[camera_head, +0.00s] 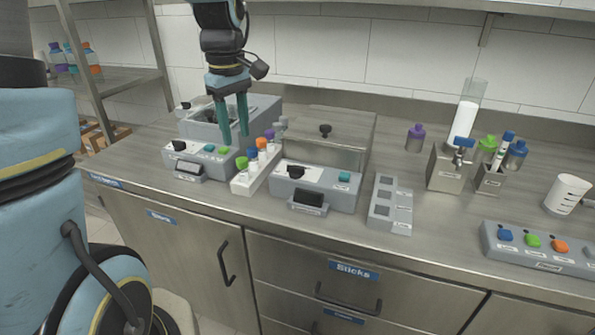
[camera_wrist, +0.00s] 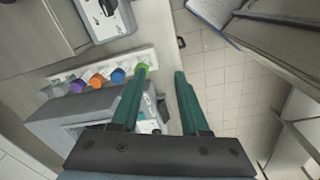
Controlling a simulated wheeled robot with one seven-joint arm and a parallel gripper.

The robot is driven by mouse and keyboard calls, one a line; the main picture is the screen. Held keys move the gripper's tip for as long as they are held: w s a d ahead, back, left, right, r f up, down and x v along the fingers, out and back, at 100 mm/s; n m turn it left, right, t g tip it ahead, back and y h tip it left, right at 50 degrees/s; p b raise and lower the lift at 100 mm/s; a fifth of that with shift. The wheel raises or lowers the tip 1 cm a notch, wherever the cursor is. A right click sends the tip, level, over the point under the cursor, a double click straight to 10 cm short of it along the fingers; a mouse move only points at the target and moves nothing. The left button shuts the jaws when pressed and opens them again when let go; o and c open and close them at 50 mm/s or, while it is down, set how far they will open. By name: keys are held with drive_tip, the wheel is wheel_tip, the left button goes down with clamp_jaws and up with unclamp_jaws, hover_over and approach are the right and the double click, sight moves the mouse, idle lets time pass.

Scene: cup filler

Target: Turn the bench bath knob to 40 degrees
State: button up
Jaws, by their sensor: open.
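Two grey units with black dial knobs stand on the bench in the head view; their labels are too small to read. The left unit (camera_head: 262,104) has an open-looking top and a front knob (camera_head: 178,146). The right unit (camera_head: 345,140) has a steel lid and a front knob (camera_head: 296,172). I cannot tell which is the bench bath, nor read either dial. My gripper (camera_head: 235,138) is open and empty, pointing down above the left unit's front, right of its knob and apart from it. In the wrist view the open fingers (camera_wrist: 160,73) hold nothing.
A white rack (camera_head: 243,184) of colour-capped tubes stands between the control boxes, close to my gripper. A grey block (camera_head: 390,222), bottles, a white beaker (camera_head: 567,194) and a button box (camera_head: 540,246) are to the right. The bench's front strip is mostly clear.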

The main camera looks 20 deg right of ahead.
sight(296, 169)
drive_tip(key=s+d+n+b, duration=0.2)
drive_tip(key=d+n, duration=0.2)
drive_tip(key=d, duration=0.9)
drive_tip(key=shift+g, duration=0.3)
wheel_tip(296, 169, down, 10)
drive_tip(key=shift+w+a+f+p, duration=0.1)
drive_tip(key=shift+p, duration=0.75)
clamp_jaws()
